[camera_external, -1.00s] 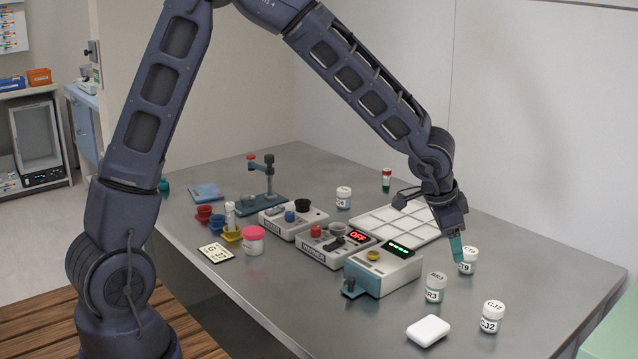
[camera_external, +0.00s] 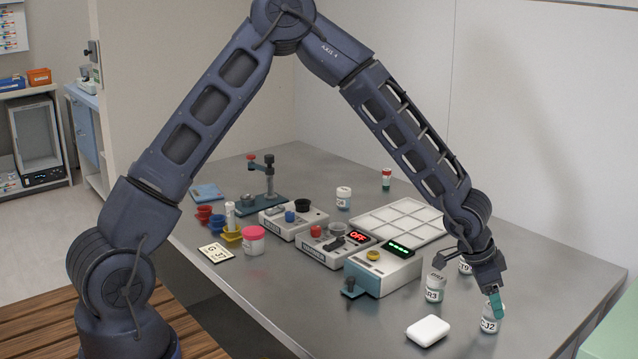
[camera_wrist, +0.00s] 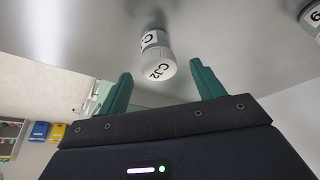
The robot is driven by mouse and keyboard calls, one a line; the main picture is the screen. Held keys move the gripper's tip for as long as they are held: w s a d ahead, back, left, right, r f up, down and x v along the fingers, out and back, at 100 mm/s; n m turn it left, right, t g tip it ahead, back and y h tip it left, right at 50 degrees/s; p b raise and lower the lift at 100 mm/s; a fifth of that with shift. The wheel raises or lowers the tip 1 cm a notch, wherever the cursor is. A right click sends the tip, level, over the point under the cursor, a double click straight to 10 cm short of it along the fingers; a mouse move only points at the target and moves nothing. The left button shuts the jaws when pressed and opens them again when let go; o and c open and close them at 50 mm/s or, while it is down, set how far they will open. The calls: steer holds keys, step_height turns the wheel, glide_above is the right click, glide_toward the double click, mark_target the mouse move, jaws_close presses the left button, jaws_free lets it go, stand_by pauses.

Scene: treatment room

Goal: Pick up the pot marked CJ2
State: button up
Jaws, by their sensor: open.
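The pot marked CJ2 (camera_external: 488,325) is a small white-lidded jar on the near right of the steel table, partly hidden behind my fingers. In the wrist view the pot (camera_wrist: 156,57) shows its lid towards me, with CJ2 on lid and side. My gripper (camera_external: 496,303) points down at it with teal fingers. In the wrist view my gripper (camera_wrist: 161,69) is open, with one finger to each side of the lid in the picture. Nothing is held. I cannot tell whether the fingertips reach down past the lid.
A similar pot (camera_external: 435,289) stands just left of my gripper, and another (camera_external: 464,266) stands behind it, partly hidden by my wrist. A white rounded block (camera_external: 428,330) lies to the left. A device with a green display (camera_external: 385,270) stands farther left. The table's right front is clear.

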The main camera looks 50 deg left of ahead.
steer(key=shift+x, duration=2.75)
steer(key=shift+s+f, duration=0.1)
steer(key=shift+s, duration=0.1)
steer(key=c, duration=1.1)
steer(key=shift+o, duration=0.2)
